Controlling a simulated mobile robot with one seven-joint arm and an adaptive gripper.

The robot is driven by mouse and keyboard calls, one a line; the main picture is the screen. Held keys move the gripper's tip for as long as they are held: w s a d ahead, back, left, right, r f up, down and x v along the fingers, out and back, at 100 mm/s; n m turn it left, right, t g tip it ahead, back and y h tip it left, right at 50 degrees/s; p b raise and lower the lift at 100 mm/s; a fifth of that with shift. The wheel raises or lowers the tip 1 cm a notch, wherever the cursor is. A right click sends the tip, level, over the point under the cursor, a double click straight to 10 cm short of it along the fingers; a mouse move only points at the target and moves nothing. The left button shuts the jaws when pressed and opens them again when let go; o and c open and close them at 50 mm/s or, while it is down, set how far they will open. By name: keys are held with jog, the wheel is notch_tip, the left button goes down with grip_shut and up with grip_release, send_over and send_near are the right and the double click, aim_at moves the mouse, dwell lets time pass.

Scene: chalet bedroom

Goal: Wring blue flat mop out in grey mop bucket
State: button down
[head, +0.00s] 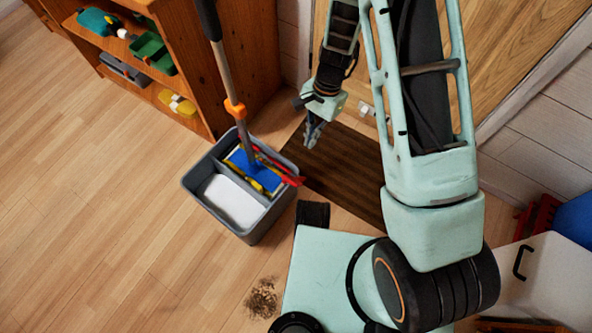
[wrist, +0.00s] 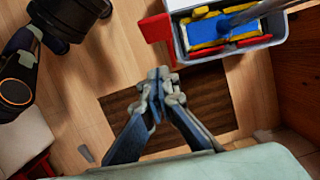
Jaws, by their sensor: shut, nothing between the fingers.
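The grey mop bucket (head: 237,222) stands on the wooden floor, left of the brown mat. The blue flat mop (head: 241,165) stands in its rear compartment, its handle rising nearly upright past an orange grip. Its blue head lies within a yellow and red frame, and a red lever sticks out at the bucket's right. The front compartment holds something pale. In the wrist view, the mop head (wrist: 206,33) and bucket rim (wrist: 234,53) are at the top right. My gripper (head: 311,143) is shut and empty above the mat, right of the bucket and apart from it.
A brown striped mat (head: 345,180) lies by the wooden door. A wooden shelf (head: 225,75) with green, grey and yellow cleaning items stands behind the bucket. A dark dirt patch (head: 263,298) is on the floor near my base. A white cabinet (head: 545,275) stands at lower right. Floor at left is clear.

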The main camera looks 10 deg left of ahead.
jog(key=shift+f, duration=0.1)
jog(key=b, duration=0.4)
send_near(295, 180)
notch_tip(295, 180, down, 5)
jog(key=w, duration=0.2)
jog(key=shift+s+a+f+b, duration=0.2)
jog(key=shift+s+f+b, duration=0.1)
jog(key=shift+s, duration=0.4)
jog(key=shift+s+a+f+b, duration=0.15)
jog(key=shift+s+f, duration=0.15)
jog(key=shift+s, duration=0.4)
